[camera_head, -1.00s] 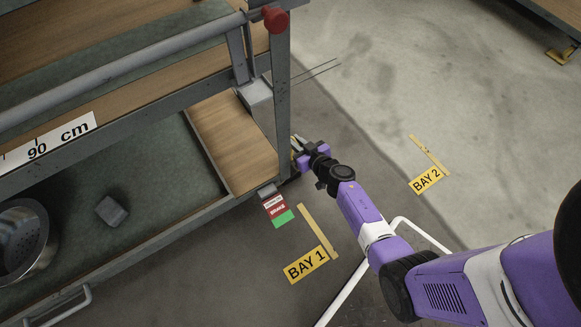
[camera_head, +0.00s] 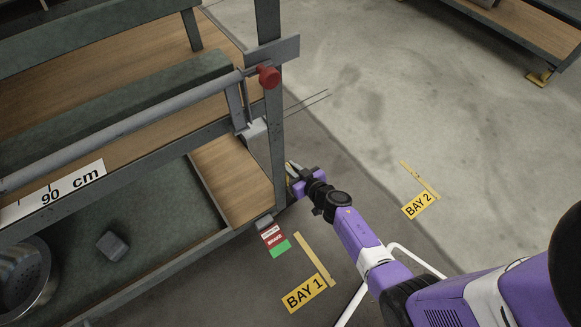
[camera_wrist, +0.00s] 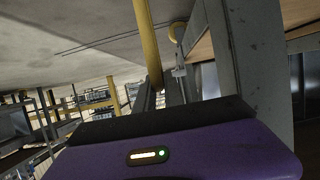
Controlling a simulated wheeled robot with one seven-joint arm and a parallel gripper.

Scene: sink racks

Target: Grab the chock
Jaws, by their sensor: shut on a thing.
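My gripper (camera_head: 296,176) is low beside the corner post at the near rack's right end. It is shut on the chock, of which a yellow bar (camera_wrist: 148,45) shows in the wrist view, rising from between the fingers. In the head view the chock is mostly hidden by my gripper and the rack's post. Whether it touches the floor or a wheel cannot be told.
The near rack (camera_head: 268,150) stands close on the left, with a red knob (camera_head: 268,77) on its rail. BAY 1 (camera_head: 304,292) and BAY 2 (camera_head: 419,206) floor signs lie to the right. Another rack (camera_head: 510,35) stands at the top right. Floor between is clear.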

